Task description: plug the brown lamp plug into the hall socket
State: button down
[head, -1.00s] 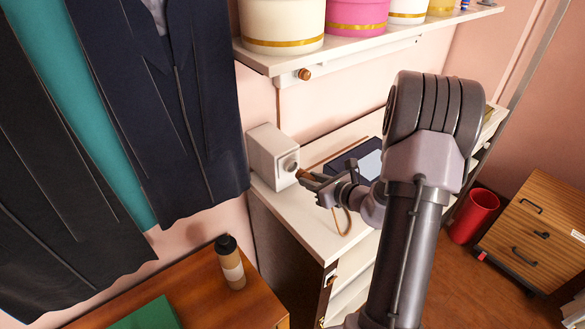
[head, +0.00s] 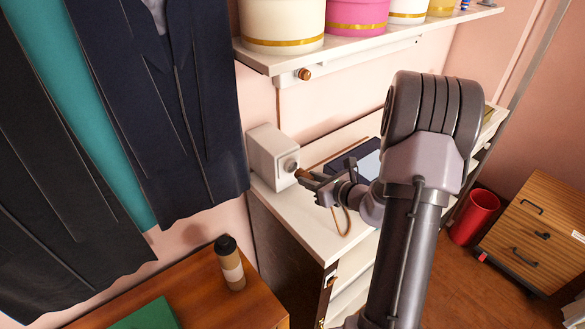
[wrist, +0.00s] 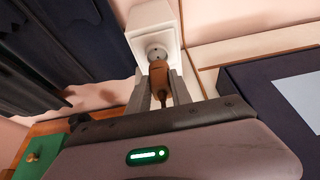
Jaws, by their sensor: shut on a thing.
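The brown lamp plug (wrist: 158,74) is between the fingers of my gripper (wrist: 160,88), which is shut on it. The plug points at the round grey face of the hall socket (wrist: 155,52), a white box. In the head view the socket box (head: 268,155) stands on the white counter by the wall. There my gripper (head: 314,182) is just right of the socket, with the plug (head: 302,174) at its tips close to the socket face. I cannot tell whether the plug touches it. A brown cord (head: 348,222) hangs in a loop below the gripper.
Dark gowns (head: 165,100) hang to the left of the socket. A shelf (head: 270,64) with round boxes is above. A dark blue item (head: 345,158) lies behind my gripper on the counter.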

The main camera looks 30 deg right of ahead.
aim_at(303, 172)
jog(key=shift+w, duration=0.15)
jog(key=shift+w+a+b, duration=0.1)
jog(key=shift+w+b, duration=0.35)
jog(key=shift+w, duration=0.9)
jog(key=shift+w+b, duration=0.1)
jog(key=shift+b, duration=0.3)
dwell(0.3)
jog(key=shift+w, duration=0.5)
jog(key=c, duration=1.1)
grip_release()
